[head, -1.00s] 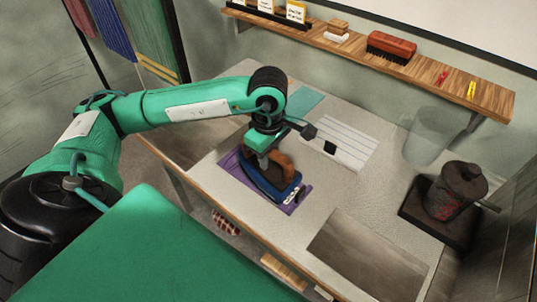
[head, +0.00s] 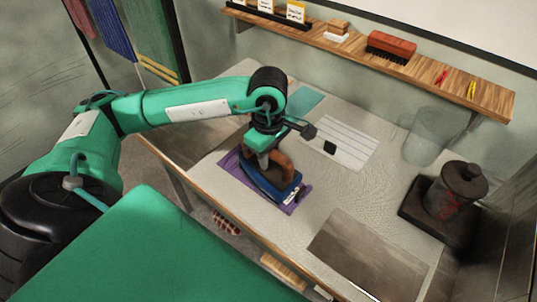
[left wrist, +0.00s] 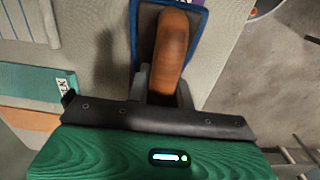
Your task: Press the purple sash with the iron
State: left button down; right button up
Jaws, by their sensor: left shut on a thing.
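The iron (head: 268,183) has a dark blue body and a brown wooden handle, and it sits over the purple sash (head: 230,165) on the table. The sash lies flat and shows around the iron at its left end and right edge. My left gripper (head: 266,158) is shut on the iron's handle from above. In the left wrist view the brown handle (left wrist: 172,45) stands between the fingers, with the blue rim of the iron (left wrist: 134,35) around it. I cannot tell whether the iron's sole touches the sash. My right gripper is not in view.
A white striped sheet (head: 345,145) and a teal cloth (head: 303,103) lie behind the iron. A grey-brown plate (head: 365,255) lies at front right. A dark lidded pot (head: 458,190) and a clear container (head: 428,138) stand right. A wall shelf (head: 350,50) holds a red brush (head: 391,47).

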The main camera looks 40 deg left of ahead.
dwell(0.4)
pick_arm(q)
jog(key=shift+r+p, duration=1.1)
jog(key=shift+r, duration=1.45)
jog(key=shift+w, duration=0.1)
